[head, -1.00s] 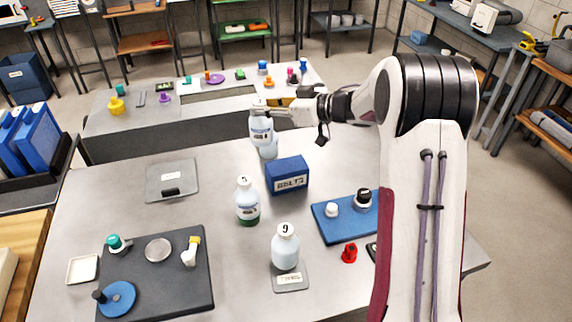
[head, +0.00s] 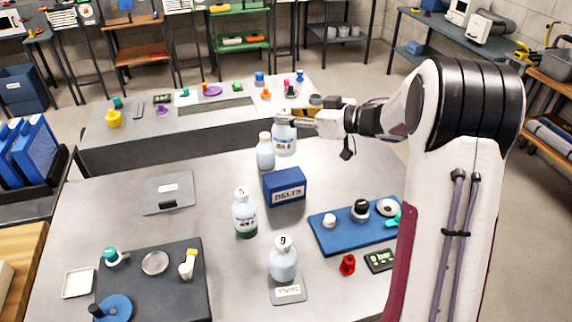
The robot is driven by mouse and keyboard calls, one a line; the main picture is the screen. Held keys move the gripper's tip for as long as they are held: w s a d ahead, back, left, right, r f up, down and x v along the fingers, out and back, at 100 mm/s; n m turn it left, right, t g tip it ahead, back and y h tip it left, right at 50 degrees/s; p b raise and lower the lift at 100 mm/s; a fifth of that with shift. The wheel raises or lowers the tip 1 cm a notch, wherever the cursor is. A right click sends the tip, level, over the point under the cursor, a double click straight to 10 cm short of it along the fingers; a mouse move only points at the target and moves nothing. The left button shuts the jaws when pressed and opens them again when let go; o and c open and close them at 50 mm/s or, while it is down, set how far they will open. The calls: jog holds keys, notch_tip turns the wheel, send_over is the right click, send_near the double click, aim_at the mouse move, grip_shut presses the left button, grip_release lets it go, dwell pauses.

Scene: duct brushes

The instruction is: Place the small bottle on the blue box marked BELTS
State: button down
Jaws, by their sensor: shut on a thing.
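My gripper (head: 288,119) is shut on a pale bottle (head: 284,141) with a dark-marked label, held upright by its upper part. The held bottle appears above and behind the blue box (head: 285,187), which has a white label reading BELTS and stands on the grey table. The bottle looks apart from the box; its exact height is hard to tell. Another pale bottle (head: 265,153) stands just left of the held one, behind the box. The box's top is bare.
A bottle with a green base (head: 245,213) stands left of the box. A bottle marked 9 (head: 283,260) stands in front on a grey labelled plate (head: 289,291). A blue board (head: 345,236) with small parts lies to the right. A grey flat case (head: 168,192) lies left.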

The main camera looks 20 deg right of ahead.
aim_at(294, 146)
jog(key=shift+f, duration=2.9)
jog(key=shift+f, duration=2.05)
jog(key=c, duration=1.7)
grip_release()
jog(key=shift+r, duration=0.2)
jog(key=shift+v, duration=6)
jog(key=shift+w, duration=0.1)
